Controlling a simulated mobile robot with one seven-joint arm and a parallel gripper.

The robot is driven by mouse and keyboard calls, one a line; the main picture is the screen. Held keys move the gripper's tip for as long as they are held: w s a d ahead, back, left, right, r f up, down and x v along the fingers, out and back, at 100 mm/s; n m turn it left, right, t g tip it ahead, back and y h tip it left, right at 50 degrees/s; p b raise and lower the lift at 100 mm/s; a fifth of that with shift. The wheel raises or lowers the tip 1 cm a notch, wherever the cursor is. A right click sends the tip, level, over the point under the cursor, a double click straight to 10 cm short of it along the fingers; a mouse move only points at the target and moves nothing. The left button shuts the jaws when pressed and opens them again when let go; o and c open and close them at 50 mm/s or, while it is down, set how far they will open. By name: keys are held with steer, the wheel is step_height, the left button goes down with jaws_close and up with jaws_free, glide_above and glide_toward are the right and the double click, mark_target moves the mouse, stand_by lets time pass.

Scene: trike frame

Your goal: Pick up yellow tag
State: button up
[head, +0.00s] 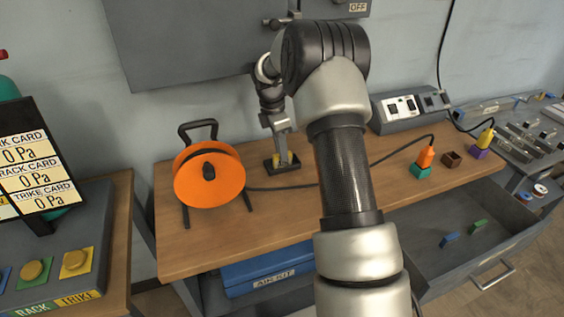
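A small yellow piece (276,160), which looks like the yellow tag, shows low at my gripper, just above a dark flat base on the wooden workbench. It is partly hidden and too small to make out its full shape. My gripper (284,160) points down at the same spot, with its fingertips around or right beside the yellow piece. I cannot tell whether the fingers touch it or are closed on it.
An orange cable reel (209,178) stands left of my gripper. Orange (426,157) and yellow (487,137) plugs stand at the right. An open drawer (500,249) holds blue (450,239) and green (478,227) tags. A button panel (50,285) is at the left.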

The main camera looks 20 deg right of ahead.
steer(key=shift+d+f, duration=0.2)
steer(key=shift+f, duration=0.95)
jaws_close()
steer(key=shift+r, duration=0.15)
